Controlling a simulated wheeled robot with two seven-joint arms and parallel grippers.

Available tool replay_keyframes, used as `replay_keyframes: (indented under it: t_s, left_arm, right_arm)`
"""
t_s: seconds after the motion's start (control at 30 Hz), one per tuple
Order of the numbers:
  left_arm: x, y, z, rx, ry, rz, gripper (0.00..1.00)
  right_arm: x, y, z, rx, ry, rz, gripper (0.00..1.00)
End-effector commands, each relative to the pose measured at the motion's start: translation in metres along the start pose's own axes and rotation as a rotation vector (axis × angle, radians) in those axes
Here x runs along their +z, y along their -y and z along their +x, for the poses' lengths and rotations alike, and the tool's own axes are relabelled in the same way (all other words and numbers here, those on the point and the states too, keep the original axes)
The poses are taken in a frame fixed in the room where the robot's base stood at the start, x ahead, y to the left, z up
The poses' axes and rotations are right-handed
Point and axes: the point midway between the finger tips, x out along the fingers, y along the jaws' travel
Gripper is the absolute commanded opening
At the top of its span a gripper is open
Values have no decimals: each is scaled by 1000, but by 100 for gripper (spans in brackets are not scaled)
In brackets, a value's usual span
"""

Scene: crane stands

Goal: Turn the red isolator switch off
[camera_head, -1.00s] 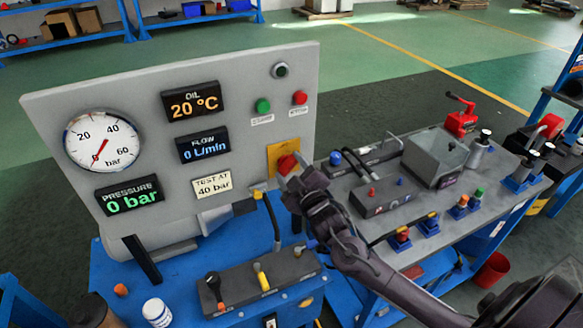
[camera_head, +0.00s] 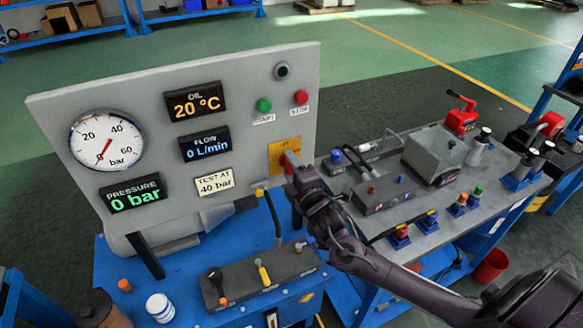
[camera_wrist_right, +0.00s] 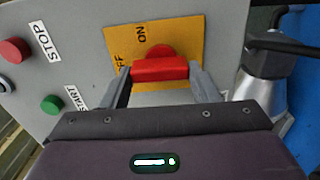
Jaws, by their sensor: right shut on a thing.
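The red isolator switch (camera_head: 290,160) sits on a yellow plate (camera_head: 277,147) at the right side of the grey panel. In the right wrist view the red handle (camera_wrist_right: 160,70) lies level across the picture, with a round red part behind it. The yellow plate (camera_wrist_right: 185,38) there carries "ON" above the handle and "OFF" at its left, partly hidden by a finger. My right gripper (camera_wrist_right: 161,72) is shut on the handle, one finger at each end. In the head view my right gripper (camera_head: 292,168) partly covers the switch. My left gripper is not in view.
The panel holds a green start button (camera_head: 264,105), a red stop button (camera_head: 301,97) and a pressure gauge (camera_head: 106,140) near zero. A block with levers (camera_head: 262,277) stands below. A grey bench (camera_head: 440,220) with fittings stands close at the right, under my right arm.

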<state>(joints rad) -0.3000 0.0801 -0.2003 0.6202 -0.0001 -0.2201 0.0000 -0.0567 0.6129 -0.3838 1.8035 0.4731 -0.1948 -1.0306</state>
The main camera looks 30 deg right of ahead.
Motion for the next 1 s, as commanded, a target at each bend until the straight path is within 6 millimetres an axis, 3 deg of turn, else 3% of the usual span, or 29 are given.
replay_keyframes:
  t_s: [0.63, 0.67, 0.8, 1.0]
  left_arm:
    - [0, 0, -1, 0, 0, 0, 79]
    - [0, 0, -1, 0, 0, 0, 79]
    - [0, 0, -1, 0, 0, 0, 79]
    - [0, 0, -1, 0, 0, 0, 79]
  right_arm:
    - [0, 1, 0, -1, -1, -49, 32]
    - [0, 1, 0, -1, -1, -49, 58]
    - [0, 1, 0, -1, -1, -48, 76]
    - [0, 0, 0, 0, 0, -46, 76]
